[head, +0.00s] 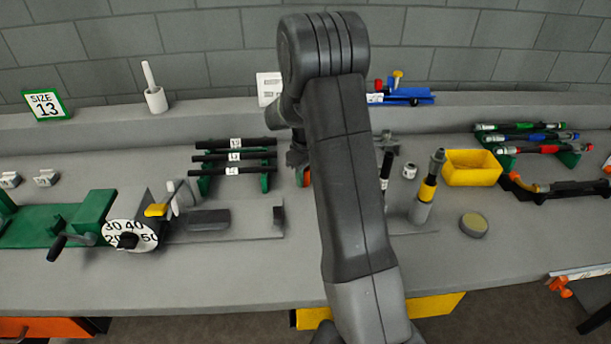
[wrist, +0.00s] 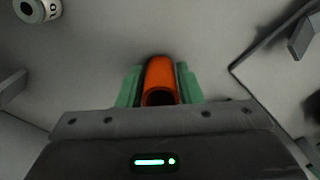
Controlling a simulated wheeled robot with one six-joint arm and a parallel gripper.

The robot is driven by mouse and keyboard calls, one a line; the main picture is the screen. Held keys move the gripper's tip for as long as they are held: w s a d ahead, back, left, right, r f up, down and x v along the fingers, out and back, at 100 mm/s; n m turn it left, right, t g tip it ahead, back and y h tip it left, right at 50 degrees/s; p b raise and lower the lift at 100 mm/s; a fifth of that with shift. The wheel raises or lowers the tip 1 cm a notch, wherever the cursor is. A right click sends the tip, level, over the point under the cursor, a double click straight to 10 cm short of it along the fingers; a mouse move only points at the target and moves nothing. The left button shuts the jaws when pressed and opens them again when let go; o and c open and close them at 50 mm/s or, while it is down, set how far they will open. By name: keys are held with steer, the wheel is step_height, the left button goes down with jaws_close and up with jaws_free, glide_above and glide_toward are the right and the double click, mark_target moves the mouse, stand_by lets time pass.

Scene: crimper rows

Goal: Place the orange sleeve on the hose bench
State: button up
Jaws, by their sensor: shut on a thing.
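The orange sleeve (wrist: 160,76) sits between the green finger pads of my gripper (wrist: 160,84) in the wrist view. It is a short tube with its dark open end facing the camera. My gripper is shut on it. In the head view my arm hides most of my gripper (head: 303,176); a bit of orange and green shows at the arm's left edge. The grey bench top (head: 180,285) spreads below. I cannot tell whether the sleeve touches the bench.
Left of my gripper are black hoses (head: 232,157) on a green rack and a green crimper with a dial (head: 131,235). To the right are a grey and yellow tool (head: 427,188), a yellow bin (head: 472,168) and a round tin (head: 473,224). The front middle is clear.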

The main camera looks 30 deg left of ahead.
steer(key=shift+f, duration=0.3)
steer(key=o, duration=1)
step_height(320, 180, up, 12)
steer(key=shift+r, duration=0.15)
